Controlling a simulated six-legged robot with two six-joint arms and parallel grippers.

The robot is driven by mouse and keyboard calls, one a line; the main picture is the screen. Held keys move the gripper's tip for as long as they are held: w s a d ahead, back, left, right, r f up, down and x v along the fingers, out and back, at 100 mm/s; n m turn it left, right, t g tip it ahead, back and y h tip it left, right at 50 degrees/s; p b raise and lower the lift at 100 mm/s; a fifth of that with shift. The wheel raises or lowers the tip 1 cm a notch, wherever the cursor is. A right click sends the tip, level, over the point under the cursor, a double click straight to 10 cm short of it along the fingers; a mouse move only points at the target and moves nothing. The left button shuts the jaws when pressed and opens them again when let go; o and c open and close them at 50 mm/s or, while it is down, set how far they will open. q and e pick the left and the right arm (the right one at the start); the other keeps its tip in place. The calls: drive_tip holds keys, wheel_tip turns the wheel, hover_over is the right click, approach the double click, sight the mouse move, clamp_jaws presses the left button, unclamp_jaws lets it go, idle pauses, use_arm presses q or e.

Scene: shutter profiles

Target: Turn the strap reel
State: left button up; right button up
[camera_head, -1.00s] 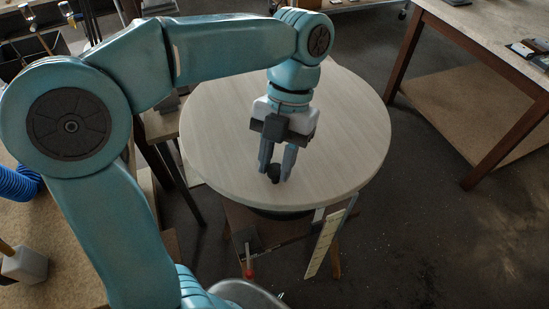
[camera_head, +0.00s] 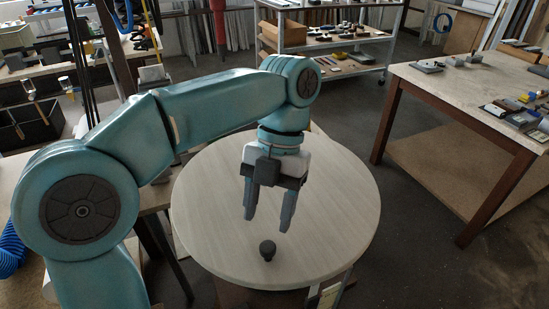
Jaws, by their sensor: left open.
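A round, pale wooden disc (camera_head: 335,205), which looks like the reel's top, lies flat in the middle of the head view. A small dark knob (camera_head: 267,250) stands up from it near its front edge. My left gripper (camera_head: 267,220) points down above the disc, its two grey fingers spread apart and empty. The fingertips are above and behind the knob, apart from it. My right gripper is not in view.
A table (camera_head: 460,90) with small parts stands at the right. A metal shelf rack (camera_head: 335,45) stands behind. A cluttered workbench (camera_head: 25,75) is at the back left. Most of the disc's surface is bare.

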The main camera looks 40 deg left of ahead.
use_arm(q)
drive_tip(key=p+v, duration=0.7)
drive_tip(key=v, duration=0.3)
drive_tip(key=shift+w+r, duration=0.25)
drive_tip(key=shift+s+a, duration=0.1)
